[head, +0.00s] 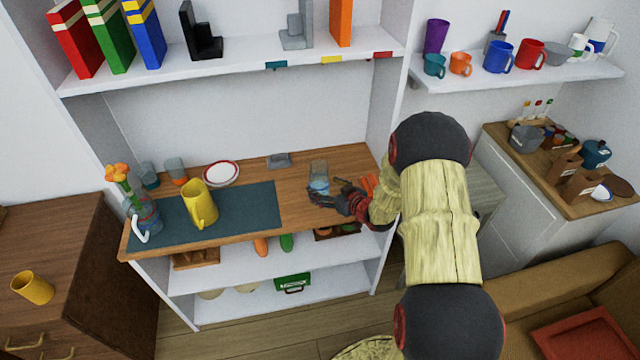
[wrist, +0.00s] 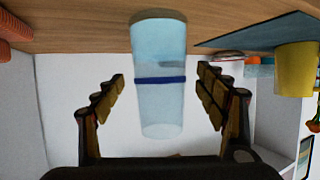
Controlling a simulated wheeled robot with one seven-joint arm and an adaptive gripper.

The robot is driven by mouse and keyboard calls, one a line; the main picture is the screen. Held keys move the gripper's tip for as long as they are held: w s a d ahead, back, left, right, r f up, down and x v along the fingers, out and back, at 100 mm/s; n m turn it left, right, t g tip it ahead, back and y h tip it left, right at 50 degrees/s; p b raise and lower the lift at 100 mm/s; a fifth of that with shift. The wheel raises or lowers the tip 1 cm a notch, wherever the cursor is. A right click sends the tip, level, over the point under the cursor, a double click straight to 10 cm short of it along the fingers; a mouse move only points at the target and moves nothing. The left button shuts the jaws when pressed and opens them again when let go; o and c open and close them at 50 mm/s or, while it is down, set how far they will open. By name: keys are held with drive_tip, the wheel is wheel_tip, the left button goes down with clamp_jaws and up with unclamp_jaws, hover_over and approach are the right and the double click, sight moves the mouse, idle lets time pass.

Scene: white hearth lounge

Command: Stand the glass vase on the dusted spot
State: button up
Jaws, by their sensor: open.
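A clear, bluish glass vessel with a dark blue band (head: 318,178) stands upright on the wooden top, right of the dark mat. In the wrist view the banded glass (wrist: 160,108) appears upside down, lined up between my fingers with a gap on each side. My gripper (head: 314,197) is open, close in front of this glass; no contact shows. A second bluish glass vessel (head: 149,214) with orange flowers (head: 117,172) stands at the far left end. I cannot tell by looks alone which one is the vase. No dusted spot can be made out.
A yellow pitcher (head: 199,205) stands on the dark mat (head: 248,211). A red-rimmed plate (head: 221,173), small cups (head: 176,171) and a grey block (head: 278,160) sit behind. Orange items (head: 368,186) lie right of the glass. A shelf (head: 240,68) with books overhangs the back.

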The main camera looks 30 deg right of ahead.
drive_tip(key=a+p+v, duration=0.1)
drive_tip(key=p+v, duration=0.1)
drive_tip(key=v, duration=0.6)
wheel_tip(320, 180, up, 10)
drive_tip(key=w+d+g+h, duration=0.1)
drive_tip(key=w+g+h, duration=0.1)
drive_tip(key=h, duration=0.1)
drive_tip(key=s+a+r+m+g+h, duration=0.1)
drive_tip(key=s+a+r, duration=0.2)
drive_tip(key=r, duration=0.3)
drive_tip(key=s+a+r+g+h, duration=0.1)
drive_tip(key=s+a+r, duration=0.1)
drive_tip(key=s+r, duration=0.25)
drive_tip(key=s+a+r+g+y, duration=0.1)
drive_tip(key=s+a+r+g, duration=0.1)
drive_tip(key=s+a, duration=0.6)
drive_tip(key=s+a+r+g+y, duration=0.1)
drive_tip(key=s+a+r, duration=0.3)
drive_tip(key=s+a, duration=0.4)
drive_tip(key=s+y, duration=0.1)
drive_tip(key=s, duration=0.4)
drive_tip(key=shift+s+g+b, duration=0.3)
drive_tip(key=shift+s+g, duration=0.05)
drive_tip(key=shift+g, duration=0.05)
